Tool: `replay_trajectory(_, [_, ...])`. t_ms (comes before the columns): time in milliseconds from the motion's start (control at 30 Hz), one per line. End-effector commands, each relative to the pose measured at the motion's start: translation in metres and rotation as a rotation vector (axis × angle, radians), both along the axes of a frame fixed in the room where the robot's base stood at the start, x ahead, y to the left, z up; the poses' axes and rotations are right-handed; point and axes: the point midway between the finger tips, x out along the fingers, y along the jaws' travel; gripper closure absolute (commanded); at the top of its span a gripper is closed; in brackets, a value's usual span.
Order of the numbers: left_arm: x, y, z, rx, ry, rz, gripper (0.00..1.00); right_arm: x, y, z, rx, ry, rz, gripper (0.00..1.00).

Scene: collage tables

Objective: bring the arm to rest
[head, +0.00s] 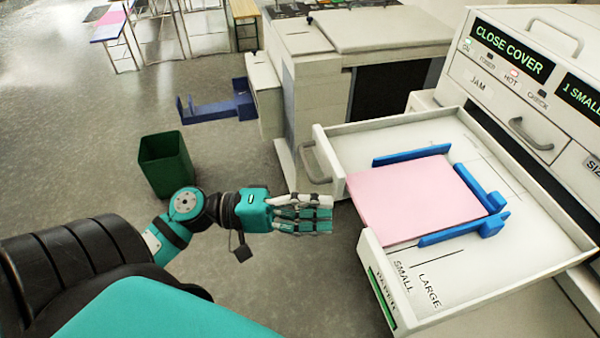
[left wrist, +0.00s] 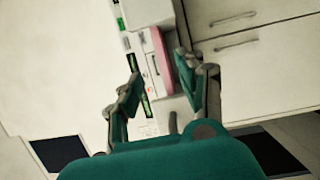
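My left arm reaches in from the left in the head view. Its gripper (head: 325,214) is over the floor just left of the open paper drawer (head: 545,225), apart from it. In the left wrist view the two fingers of this gripper (left wrist: 157,66) stand apart with nothing held between them. A pink paper stack (head: 415,200) lies in the drawer between blue guides (head: 487,204). A pink strip, likely this paper (left wrist: 161,60), shows beyond the fingers in the left wrist view. My right gripper is not in view.
The drawer belongs to a white machine (head: 510,85) whose display reads "CLOSE COVER". A green bin (head: 165,163) stands on the floor left of the gripper. A blue tray-like object (head: 222,105) lies farther back beside white cabinets (head: 310,85). Open grey floor surrounds the bin.

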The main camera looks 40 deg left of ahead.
Motion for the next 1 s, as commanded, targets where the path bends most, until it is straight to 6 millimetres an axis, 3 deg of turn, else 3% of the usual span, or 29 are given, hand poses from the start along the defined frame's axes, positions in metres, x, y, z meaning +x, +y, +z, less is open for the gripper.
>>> replay_trajectory(233, [-0.015, 0.023, -0.001, 0.000, 0.000, 0.001, 0.61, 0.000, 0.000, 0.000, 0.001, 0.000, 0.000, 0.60])
replay_trajectory(767, [-0.016, 0.026, -0.003, 0.001, 0.002, 0.003, 0.61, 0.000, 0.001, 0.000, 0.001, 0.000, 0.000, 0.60])
replay_trajectory(867, [-0.008, 0.032, -0.019, 0.021, 0.023, 0.037, 0.61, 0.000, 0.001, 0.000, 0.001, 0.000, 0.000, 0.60])
replay_trajectory(967, [0.007, 0.047, -0.061, 0.078, 0.079, 0.113, 0.61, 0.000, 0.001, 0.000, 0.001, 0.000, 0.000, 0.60])
replay_trajectory(1000, [0.014, 0.054, -0.085, 0.112, 0.112, 0.152, 0.61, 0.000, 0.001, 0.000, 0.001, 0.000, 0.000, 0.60])
